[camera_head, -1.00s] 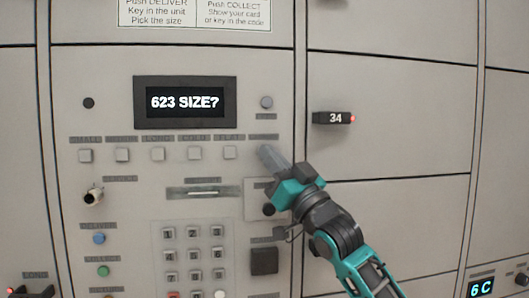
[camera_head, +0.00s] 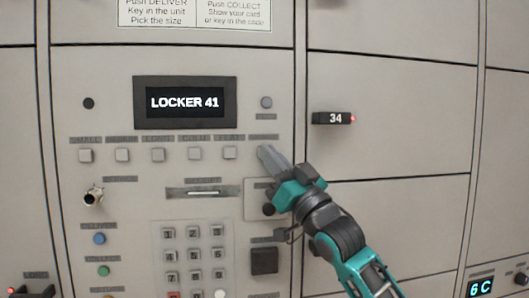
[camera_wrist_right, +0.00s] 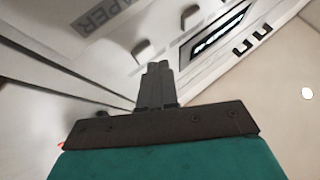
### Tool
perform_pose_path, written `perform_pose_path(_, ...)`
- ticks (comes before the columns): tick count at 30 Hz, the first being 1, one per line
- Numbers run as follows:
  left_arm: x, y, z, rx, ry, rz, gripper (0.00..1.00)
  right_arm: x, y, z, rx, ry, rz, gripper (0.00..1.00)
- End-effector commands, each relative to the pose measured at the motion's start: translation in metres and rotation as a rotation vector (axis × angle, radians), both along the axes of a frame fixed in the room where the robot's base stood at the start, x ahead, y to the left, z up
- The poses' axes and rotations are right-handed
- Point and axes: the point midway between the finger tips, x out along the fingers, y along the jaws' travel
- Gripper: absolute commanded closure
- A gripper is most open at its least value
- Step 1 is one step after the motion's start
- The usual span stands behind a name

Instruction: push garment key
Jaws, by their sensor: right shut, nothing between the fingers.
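The wall panel (camera_head: 130,235) carries a row of square size keys under small labels. The label at the right end of the row (camera_head: 264,137) is too blurred to read, and the key below it is hidden behind my right gripper's fingertips. My right gripper (camera_head: 266,153) is shut and empty, its tips at that end spot; I cannot tell whether they touch. Its shut fingers also show in the wrist view (camera_wrist_right: 157,84), pointing at the pale panel. The display (camera_head: 185,102) reads "LOCKER 41". My left gripper is not in view.
A card slot (camera_head: 203,193), a number keypad (camera_head: 193,255), a blue button (camera_head: 99,239) and a green button (camera_head: 103,271) sit lower on the panel.

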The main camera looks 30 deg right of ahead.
Motion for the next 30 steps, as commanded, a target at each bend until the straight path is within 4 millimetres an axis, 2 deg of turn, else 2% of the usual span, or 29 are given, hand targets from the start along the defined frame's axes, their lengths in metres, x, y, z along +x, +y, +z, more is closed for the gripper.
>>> perform_pose_path(14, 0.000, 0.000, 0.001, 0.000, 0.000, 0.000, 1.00, -0.008, 0.003, 0.000, -0.001, 0.000, 0.001, 1.00)
perform_pose_path(25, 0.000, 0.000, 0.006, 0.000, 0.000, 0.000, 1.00, -0.042, 0.013, 0.000, 0.000, 0.000, 0.001, 1.00)
perform_pose_path(30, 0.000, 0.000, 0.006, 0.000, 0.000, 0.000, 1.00, -0.052, 0.015, 0.000, 0.000, 0.000, 0.000, 1.00)
